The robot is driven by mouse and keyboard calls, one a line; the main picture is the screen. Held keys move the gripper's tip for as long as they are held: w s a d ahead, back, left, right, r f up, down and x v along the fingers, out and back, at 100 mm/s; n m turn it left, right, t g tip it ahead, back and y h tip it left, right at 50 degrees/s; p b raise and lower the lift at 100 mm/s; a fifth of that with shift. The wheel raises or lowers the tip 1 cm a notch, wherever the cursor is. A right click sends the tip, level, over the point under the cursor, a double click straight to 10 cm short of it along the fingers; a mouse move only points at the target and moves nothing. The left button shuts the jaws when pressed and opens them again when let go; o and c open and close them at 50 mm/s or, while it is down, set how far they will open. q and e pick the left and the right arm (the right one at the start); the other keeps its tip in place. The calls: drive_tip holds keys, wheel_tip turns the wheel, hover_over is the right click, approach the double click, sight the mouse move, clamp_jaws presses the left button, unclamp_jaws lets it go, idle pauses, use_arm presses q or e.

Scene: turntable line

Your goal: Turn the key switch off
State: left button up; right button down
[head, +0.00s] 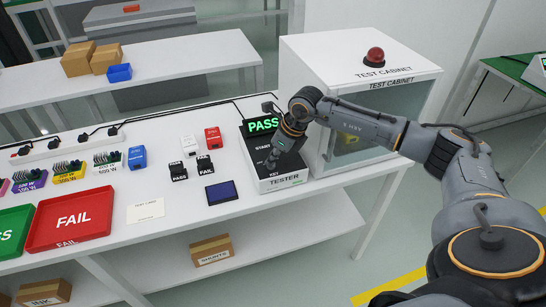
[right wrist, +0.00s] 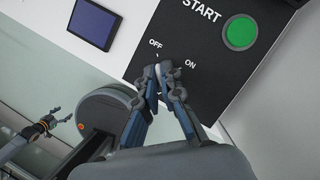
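The tester (head: 285,180) is a white box with a black sloped panel on the bench. Its screen (head: 262,125) reads PASS in green. My right gripper (head: 270,163) reaches down onto the panel near the KEY label. In the right wrist view its fingertips (right wrist: 161,70) are close together at the key switch, between the printed OFF and ON. Only a pale sliver of the key (right wrist: 157,74) shows between the fingers, so its angle is hard to read. My left gripper (right wrist: 58,118) appears small at the left of the right wrist view, empty with fingers apart.
The green START button (right wrist: 241,32) is near the fingers. The test cabinet (head: 350,110) with a red dome lamp (head: 375,56) stands right behind the tester. A blue pad (head: 221,191), PASS and FAIL stamps and a red FAIL tray (head: 70,236) lie to the left.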

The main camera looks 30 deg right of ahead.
drive_tip(key=shift+m+b, duration=0.4)
drive_tip(key=shift+m, duration=0.1)
drive_tip(key=c, duration=1.5)
unclamp_jaws()
drive_tip(key=shift+r, duration=0.1)
drive_tip(key=v, duration=1.1)
drive_tip(key=shift+s+a+r, duration=0.1)
drive_tip(key=shift+s+r, duration=0.2)
drive_tip(key=shift+r, duration=0.05)
